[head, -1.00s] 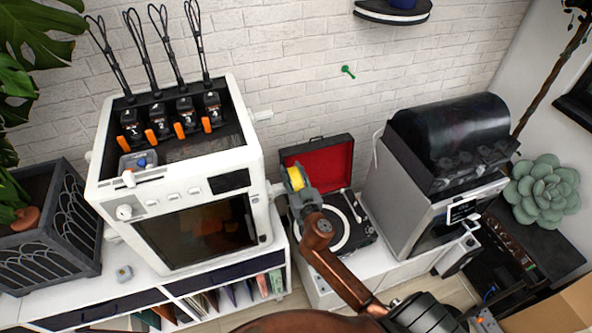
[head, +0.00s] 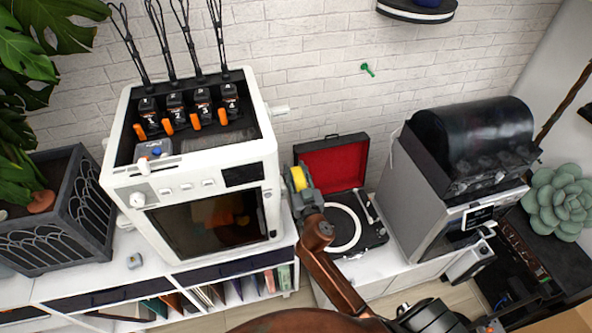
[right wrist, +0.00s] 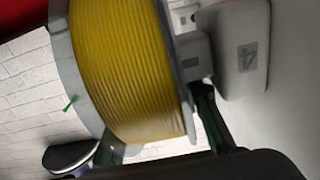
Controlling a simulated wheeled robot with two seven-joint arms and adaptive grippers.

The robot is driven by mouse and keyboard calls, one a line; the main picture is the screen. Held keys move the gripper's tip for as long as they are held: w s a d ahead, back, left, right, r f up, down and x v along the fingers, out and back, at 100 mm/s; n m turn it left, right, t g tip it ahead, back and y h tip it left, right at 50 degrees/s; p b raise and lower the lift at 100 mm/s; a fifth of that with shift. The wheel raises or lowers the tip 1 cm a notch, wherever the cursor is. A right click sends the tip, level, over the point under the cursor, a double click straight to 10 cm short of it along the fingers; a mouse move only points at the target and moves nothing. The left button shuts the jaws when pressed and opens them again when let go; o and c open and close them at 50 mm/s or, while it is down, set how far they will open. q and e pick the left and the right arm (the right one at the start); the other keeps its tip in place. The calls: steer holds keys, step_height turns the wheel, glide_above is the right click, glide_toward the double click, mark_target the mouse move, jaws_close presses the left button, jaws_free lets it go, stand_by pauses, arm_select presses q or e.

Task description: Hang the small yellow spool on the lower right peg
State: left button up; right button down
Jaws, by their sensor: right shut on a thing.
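The small yellow spool (head: 298,178) has pale flanges and is held on edge beside the right wall of the white printer (head: 272,165). My right gripper (head: 308,196) is shut on it. In the right wrist view the yellow spool (right wrist: 125,70) fills the middle, between the dark fingers. A white peg (right wrist: 192,57) with a rounded, labelled end plate (right wrist: 247,50) is close beside the spool there; I cannot tell whether it enters the hub. In the head view the lower right peg is mostly hidden by the spool and gripper. My left gripper is out of view.
An upper white peg (head: 277,109) sticks out of the printer's right side. A record player with a red lid (head: 330,165) stands just behind and right of my gripper. A grey machine (head: 425,185) is further right. A green pin (head: 367,69) is on the brick wall.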

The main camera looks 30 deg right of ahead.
stand_by(0.3)
steer(key=c, duration=1.4)
jaws_free()
steer(key=shift+o, duration=0.4)
steer(key=shift+f, duration=0.1)
steer(key=shift+s, duration=0.1)
steer(key=shift+s+a+f, duration=0.1)
steer(key=shift+s+a, duration=0.05)
steer(key=shift+s, duration=0.15)
steer(key=v, duration=1.1)
steer(key=shift+r, duration=0.25)
